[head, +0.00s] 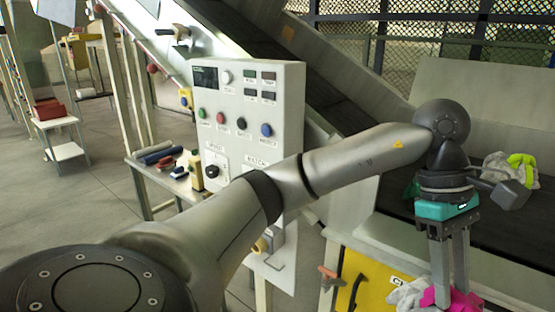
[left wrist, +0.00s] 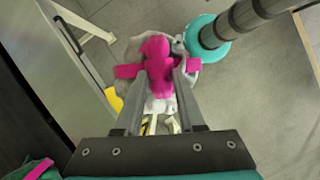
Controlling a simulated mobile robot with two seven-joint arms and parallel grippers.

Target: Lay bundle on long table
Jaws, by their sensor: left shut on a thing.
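My left gripper (head: 448,285) is shut on a bundle (head: 460,300) of pale grey cloth with a bright pink band, at the lower right of the head view. The left wrist view shows the pink middle of this bundle (left wrist: 157,62) between the fingertips, hanging above grey floor. A second bundle (head: 497,168), pale with a lime-green part, lies on the dark belt (head: 510,238) behind the gripper. I cannot tell which surface is the long table. My right gripper is not in view.
A grey control box (head: 250,130) with coloured buttons stands left of the belt. A yellow panel (head: 372,283) is below the belt's near side. A small side table (head: 160,183) holds bottles and rolls. Open floor (head: 65,215) lies at the left.

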